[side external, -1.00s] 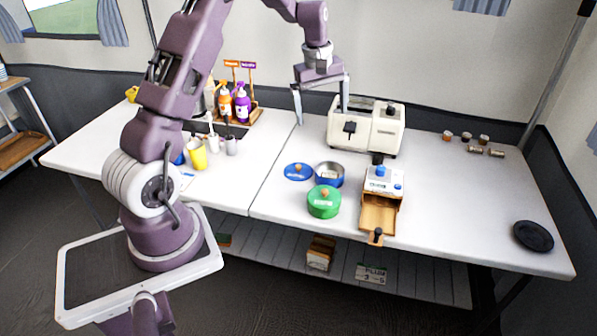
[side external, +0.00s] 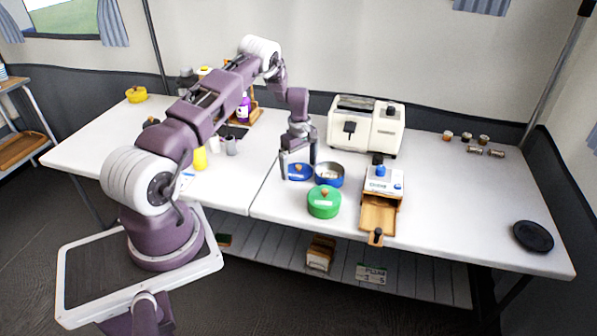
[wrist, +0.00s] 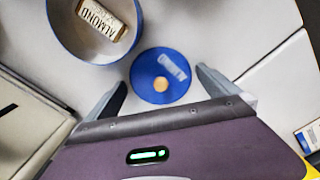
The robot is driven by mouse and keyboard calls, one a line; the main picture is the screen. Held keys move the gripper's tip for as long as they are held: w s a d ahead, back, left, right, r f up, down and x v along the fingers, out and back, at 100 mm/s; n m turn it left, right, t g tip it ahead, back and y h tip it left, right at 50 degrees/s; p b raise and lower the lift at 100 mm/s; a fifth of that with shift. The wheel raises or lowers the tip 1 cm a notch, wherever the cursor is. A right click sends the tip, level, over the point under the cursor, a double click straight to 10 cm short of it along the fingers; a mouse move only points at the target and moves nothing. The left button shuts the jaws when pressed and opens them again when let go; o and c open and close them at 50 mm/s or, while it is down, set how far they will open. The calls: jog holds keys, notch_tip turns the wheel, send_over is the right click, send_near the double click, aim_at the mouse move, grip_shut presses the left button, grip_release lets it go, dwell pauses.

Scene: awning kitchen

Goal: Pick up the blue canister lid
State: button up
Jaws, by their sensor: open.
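The blue canister lid (side external: 298,173) lies flat on the white table, left of the open blue canister (side external: 329,178). In the wrist view the lid (wrist: 148,80) is a blue disc with a tan knob and a pale label. My gripper (side external: 299,172) is open above the lid. In the wrist view its two fingertips (wrist: 160,82) stand on either side of the lid's near part, with nothing held. The blue canister (wrist: 62,40) holds a block labelled ALMOND. My fingers hide part of the lid in the side view.
A green lidded canister (side external: 323,203) stands in front of the blue canister. A small grinder-like box (side external: 383,181) with an open wooden drawer (side external: 378,216) is to the right. A white toaster (side external: 365,127) stands behind. The table's right part is clear around a black plate (side external: 533,236).

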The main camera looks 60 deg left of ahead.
aim_at(300, 166)
jog(key=c, duration=1.2)
jog(key=shift+o, duration=0.2)
notch_tip(300, 166, up, 9)
jog(key=shift+w+d+r, duration=0.1)
jog(key=w+d+r, duration=0.2)
jog(key=w+d, duration=0.4)
jog(key=d, duration=0.2)
jog(key=shift+n, duration=0.3)
jog(key=shift+w+d+f, duration=0.1)
jog(key=shift+f, duration=1.55)
jog(key=shift+w+d+f, duration=0.1)
jog(key=shift+f, duration=1.5)
